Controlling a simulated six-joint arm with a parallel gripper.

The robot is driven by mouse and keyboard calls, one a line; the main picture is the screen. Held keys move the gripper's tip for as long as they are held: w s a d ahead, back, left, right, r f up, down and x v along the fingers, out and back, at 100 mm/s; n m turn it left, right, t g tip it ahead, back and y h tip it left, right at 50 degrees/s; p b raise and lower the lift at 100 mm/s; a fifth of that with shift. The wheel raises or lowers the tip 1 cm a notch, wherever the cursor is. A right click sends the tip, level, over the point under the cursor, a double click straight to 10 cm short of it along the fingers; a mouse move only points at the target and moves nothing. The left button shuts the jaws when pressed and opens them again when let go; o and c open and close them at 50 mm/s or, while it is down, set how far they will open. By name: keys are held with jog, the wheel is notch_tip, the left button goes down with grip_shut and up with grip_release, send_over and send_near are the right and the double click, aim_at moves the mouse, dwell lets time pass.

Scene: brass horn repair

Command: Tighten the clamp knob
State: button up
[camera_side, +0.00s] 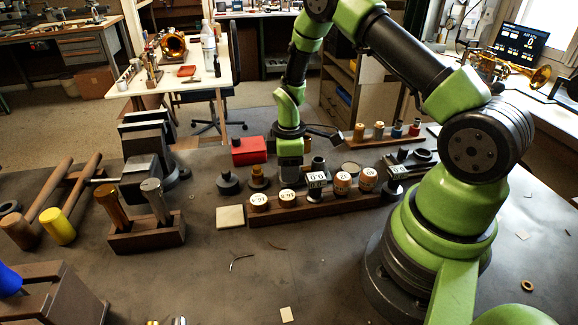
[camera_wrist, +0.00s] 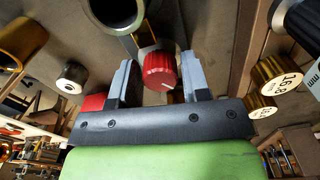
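The red ribbed clamp knob (camera_wrist: 160,70), with a white mark on its face, shows in the wrist view just below a dark metal ring (camera_wrist: 117,12). My gripper (camera_wrist: 157,78) is open, one grey finger on each side of the knob. Gaps show between the knob and both fingers. How deep the knob sits between the fingers I cannot tell. In the side view my gripper (camera_side: 290,172) points down behind the wooden rack of labelled plugs. I cannot make out the knob there; the gripper and plugs may hide it.
The wooden rack (camera_side: 330,206) of labelled plugs stands close in front of my gripper. A red box (camera_side: 250,150) is just left of it. A vise (camera_side: 148,150) and a hammer block (camera_side: 147,236) stand further left. The front middle of the bench (camera_side: 235,285) is mostly clear.

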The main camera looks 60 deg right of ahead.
jog(key=c, duration=0.6)
jog(key=shift+o, duration=0.2)
jog(key=shift+m, duration=2.3)
jog(key=o, duration=0.9)
jog(key=shift+o, duration=0.2)
notch_tip(320, 180, up, 10)
